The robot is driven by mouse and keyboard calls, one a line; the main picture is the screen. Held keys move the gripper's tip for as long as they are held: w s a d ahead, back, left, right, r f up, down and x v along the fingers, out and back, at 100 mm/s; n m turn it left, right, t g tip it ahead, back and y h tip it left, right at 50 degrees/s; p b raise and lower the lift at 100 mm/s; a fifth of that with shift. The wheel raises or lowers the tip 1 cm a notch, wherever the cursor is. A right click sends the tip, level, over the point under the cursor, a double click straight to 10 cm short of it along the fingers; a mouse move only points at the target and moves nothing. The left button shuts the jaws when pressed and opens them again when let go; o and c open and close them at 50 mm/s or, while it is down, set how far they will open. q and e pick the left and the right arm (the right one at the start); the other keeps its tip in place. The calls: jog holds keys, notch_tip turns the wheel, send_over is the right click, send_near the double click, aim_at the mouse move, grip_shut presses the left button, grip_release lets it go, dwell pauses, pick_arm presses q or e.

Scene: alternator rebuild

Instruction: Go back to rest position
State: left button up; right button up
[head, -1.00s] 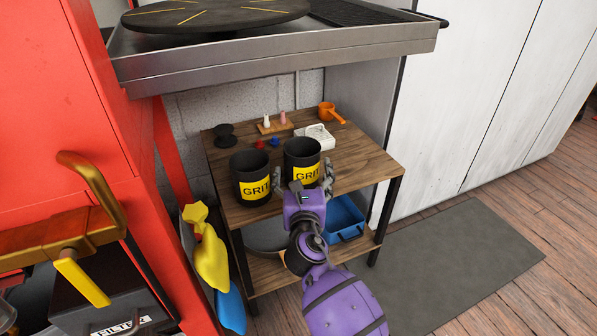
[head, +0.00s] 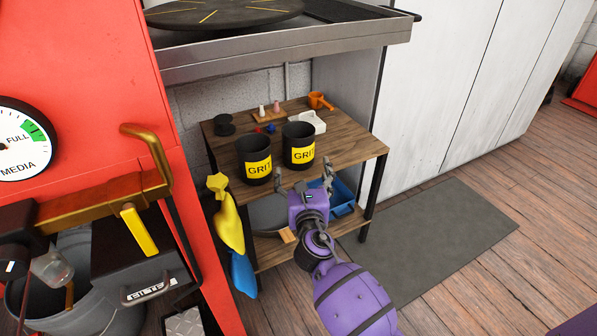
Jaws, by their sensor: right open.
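My right gripper (head: 304,182) is purple with grey fingers. Its fingers are spread apart and empty, just in front of the small wooden table's front edge. Two black cups with yellow GRIT labels stand upright on the table: the left cup (head: 254,151) and the right cup (head: 298,140). The fingertips are below and in front of the right cup, apart from it. My left gripper does not show in the head view.
The wooden table (head: 350,146) also holds a black spool (head: 224,125), a white box (head: 308,121) and an orange scoop (head: 320,101). A blue tray (head: 343,196) sits on its lower shelf. A red cabinet (head: 75,60) stands left.

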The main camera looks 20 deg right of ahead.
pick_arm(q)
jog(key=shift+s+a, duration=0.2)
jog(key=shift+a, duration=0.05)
pick_arm(e)
jog(key=shift+s, duration=0.25)
